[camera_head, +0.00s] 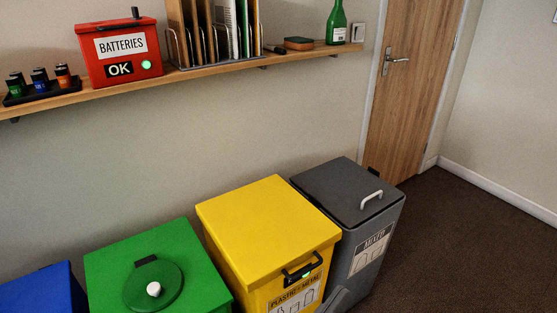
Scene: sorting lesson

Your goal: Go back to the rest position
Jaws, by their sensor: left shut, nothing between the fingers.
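My right gripper is not in view.
Blue (38,290), green (108,265), yellow (262,222) and grey (335,185) bins stand along the wall, lids down. Above, a shelf (215,76) holds a red batteries box (88,72), a battery tray (45,93), a file rack and a green bottle (337,25). Floor right is clear.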

